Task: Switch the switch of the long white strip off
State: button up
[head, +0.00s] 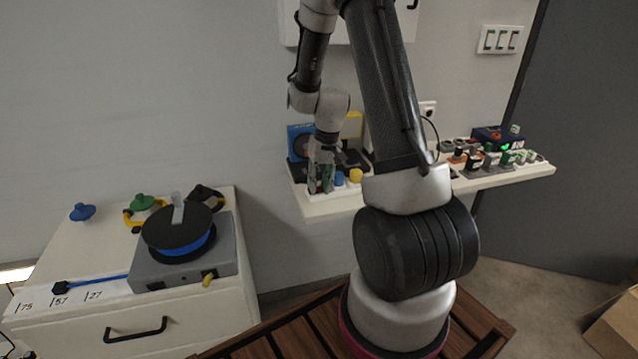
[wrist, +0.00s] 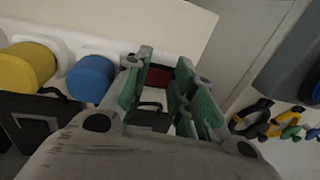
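The white strip (wrist: 98,46) lies on a wall shelf, with a yellow plug (wrist: 27,66) and a blue plug (wrist: 91,78) in it. Its dark red switch (wrist: 158,77) shows between my fingers in the wrist view, partly hidden by them. My gripper (wrist: 166,58) is open, with its green-padded fingers apart on either side of the switch. I cannot tell whether they touch it. In the head view, my gripper (head: 321,180) points down at the strip's left end, beside the blue plug (head: 339,179) and yellow plug (head: 356,175).
The shelf (head: 335,208) also holds several small devices (head: 490,158) at its right. Dark boxed items stand behind the strip. A white cabinet (head: 180,323) at left carries a grey device (head: 190,262) with a black disc. Coloured hooks or clamps (wrist: 262,122) show right of my gripper.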

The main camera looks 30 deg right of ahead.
jog(key=o, duration=0.4)
jog(key=shift+c, duration=0.2)
